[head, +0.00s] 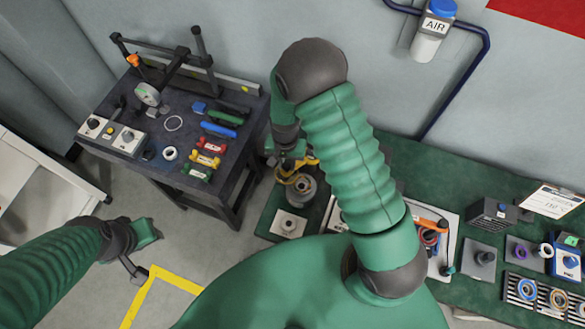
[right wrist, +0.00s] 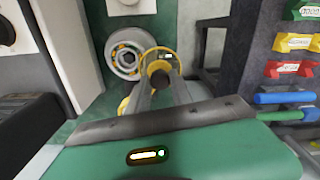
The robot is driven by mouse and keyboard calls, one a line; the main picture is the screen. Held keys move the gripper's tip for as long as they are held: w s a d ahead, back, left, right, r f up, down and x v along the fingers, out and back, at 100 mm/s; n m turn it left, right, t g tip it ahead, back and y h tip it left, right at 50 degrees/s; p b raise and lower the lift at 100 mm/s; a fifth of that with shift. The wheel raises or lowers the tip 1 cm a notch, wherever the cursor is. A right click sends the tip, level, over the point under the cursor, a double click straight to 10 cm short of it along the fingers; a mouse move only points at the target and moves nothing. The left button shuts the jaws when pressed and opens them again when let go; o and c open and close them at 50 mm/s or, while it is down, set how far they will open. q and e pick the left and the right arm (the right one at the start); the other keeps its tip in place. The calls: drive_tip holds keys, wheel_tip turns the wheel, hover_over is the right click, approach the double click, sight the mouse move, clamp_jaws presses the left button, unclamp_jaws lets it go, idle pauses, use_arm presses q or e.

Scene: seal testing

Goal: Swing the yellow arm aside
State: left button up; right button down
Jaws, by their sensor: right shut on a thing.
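The yellow arm (head: 307,162) shows as a short yellow piece over a round metal fixture (head: 302,190) at the left end of the green bench. In the right wrist view, the yellow arm (right wrist: 148,56) curves beside the fixture's metal disc (right wrist: 122,62). My right gripper (head: 284,167) is at the yellow arm, and its fingers (right wrist: 160,82) are shut on it around a dark round end. The fingers hide part of the arm. My left gripper (head: 137,272) hangs over the floor at the left, away from the bench. Its jaw opening is unclear.
A dark side table (head: 150,175) with coloured packets and tools stands at the left. Trays and seal rings (head: 527,289) lie on the right of the green bench (head: 445,185). Yellow tape (head: 140,296) marks the floor.

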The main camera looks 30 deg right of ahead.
drive_tip(key=w+m, duration=0.2)
drive_tip(key=shift+w+m, duration=0.3)
drive_tip(key=shift+w+d+m, duration=0.2)
drive_tip(key=shift+w+m, duration=0.55)
drive_tip(key=shift+m, duration=0.15)
drive_tip(key=shift+w+d+m, duration=0.2)
drive_tip(key=shift+w+m, duration=0.5)
drive_tip(key=shift+m, duration=0.2)
drive_tip(key=shift+w, duration=0.1)
drive_tip(key=c, duration=1.4)
unclamp_jaws()
drive_tip(key=shift+o, duration=1.3)
drive_tip(key=shift+w, duration=0.1)
wheel_tip(320, 180, up, 17)
drive_tip(key=b, duration=0.3)
drive_tip(key=shift+f, duration=0.2)
